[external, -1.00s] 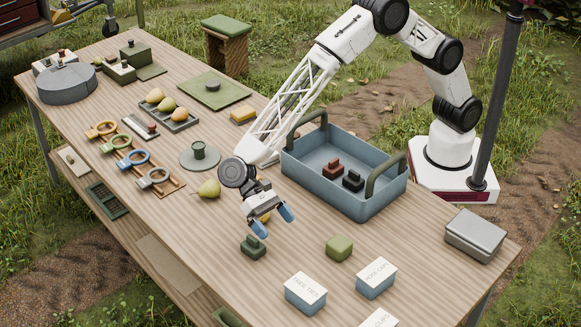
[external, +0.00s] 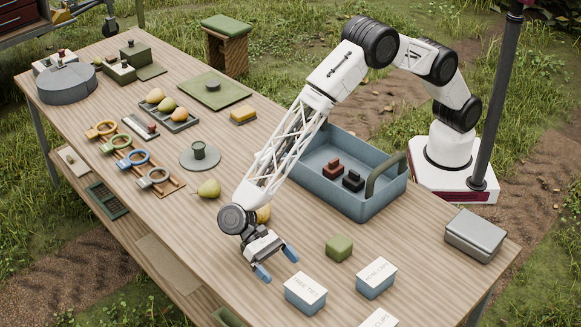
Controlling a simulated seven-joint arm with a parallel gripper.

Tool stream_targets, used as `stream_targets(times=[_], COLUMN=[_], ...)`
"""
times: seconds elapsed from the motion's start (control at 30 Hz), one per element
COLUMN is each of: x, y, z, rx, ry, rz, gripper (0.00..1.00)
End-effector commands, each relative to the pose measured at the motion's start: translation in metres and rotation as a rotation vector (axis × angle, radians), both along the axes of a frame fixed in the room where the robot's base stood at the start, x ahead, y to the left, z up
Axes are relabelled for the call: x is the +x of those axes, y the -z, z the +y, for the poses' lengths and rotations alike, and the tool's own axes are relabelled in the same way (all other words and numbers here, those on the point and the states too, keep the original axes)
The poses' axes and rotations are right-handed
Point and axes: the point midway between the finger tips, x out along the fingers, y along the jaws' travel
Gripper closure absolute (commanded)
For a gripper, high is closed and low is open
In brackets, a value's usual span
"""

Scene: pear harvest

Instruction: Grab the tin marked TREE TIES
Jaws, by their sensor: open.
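The tin marked TREE TIES (external: 306,293) is a blue box with a white lettered lid, standing on the table near its front edge. My gripper (external: 277,264) is open, with its blue-tipped fingers apart and nothing between them. It hangs just left of and behind the tin, close to it but apart from it. A similar blue tin marked PEAR CAPS (external: 376,278) stands to the right. A third tin, its lid ending in CLIPS (external: 380,319), is cut off by the bottom of the picture.
A green block (external: 339,248) sits behind the tins. A blue crate (external: 350,208) with small dark and red blocks stands farther back. A grey box (external: 475,234) is at the right edge. A pear (external: 209,188) lies behind my gripper. Bare wood lies right of the tins.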

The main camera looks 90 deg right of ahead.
Motion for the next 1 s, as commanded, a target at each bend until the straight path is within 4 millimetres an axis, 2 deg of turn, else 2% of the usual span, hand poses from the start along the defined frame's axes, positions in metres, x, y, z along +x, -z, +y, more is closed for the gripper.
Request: stream_targets(times=[0.3,0.77,1.0], x=[-0.015,-0.019,-0.035], y=[0.008,0.01,0.019], z=[0.014,0.018,0.033], rx=[0.0,0.0,-0.001], ry=[0.0,-0.001,-0.001], rz=[0.0,0.0,0.0], gripper=[0.0,0.0,0.0])
